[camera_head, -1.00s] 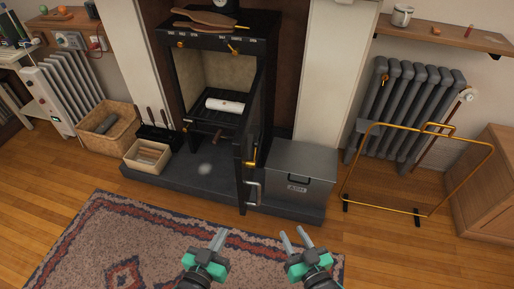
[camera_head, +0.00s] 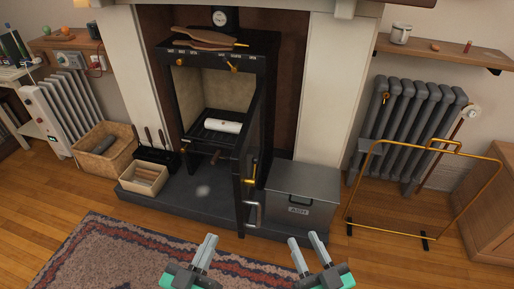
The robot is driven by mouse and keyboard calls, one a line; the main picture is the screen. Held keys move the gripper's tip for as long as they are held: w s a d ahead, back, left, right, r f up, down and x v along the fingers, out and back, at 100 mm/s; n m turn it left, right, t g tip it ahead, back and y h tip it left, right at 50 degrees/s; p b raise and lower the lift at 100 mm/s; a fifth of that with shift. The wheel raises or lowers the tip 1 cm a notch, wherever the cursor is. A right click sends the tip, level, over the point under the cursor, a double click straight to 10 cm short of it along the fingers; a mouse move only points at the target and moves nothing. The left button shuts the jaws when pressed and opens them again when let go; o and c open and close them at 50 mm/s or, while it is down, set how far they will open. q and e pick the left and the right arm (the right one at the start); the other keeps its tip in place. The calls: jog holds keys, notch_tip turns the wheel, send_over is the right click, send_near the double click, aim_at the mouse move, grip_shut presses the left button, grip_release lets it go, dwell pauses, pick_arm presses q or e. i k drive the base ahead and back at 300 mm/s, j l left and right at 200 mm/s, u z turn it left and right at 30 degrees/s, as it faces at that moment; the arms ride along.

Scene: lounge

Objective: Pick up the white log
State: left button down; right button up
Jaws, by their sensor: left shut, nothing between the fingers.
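The white log (camera_head: 223,127) lies on its side on the dark grate inside the black stove (camera_head: 184,98). The stove door (camera_head: 254,140) stands open, swung out toward me on the right side of the opening. My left gripper (camera_head: 207,243) is shut and empty, low in the picture over the rug, well in front of the stove. My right gripper (camera_head: 305,242) is open and empty, to the right of it at about the same height in the picture. Both are apart from the log.
A grey ash box (camera_head: 300,194) stands on the hearth (camera_head: 189,186) right of the door. A wooden box (camera_head: 144,179) and a wicker basket (camera_head: 121,149) are at left. A gold rail frame (camera_head: 357,191) stands at right before a radiator (camera_head: 409,128). The rug (camera_head: 104,255) lies in front.

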aim_at(233, 127)
jog(key=i+j+u, duration=0.15)
jog(key=i+j, duration=0.25)
jog(key=j, duration=0.3)
jog(key=i+j+u, duration=0.2)
jog(key=i+j, duration=0.2)
jog(key=j, duration=0.25)
jog(key=i+j+u, duration=0.15)
jog(key=i+j, duration=0.3)
jog(key=j, duration=0.1)
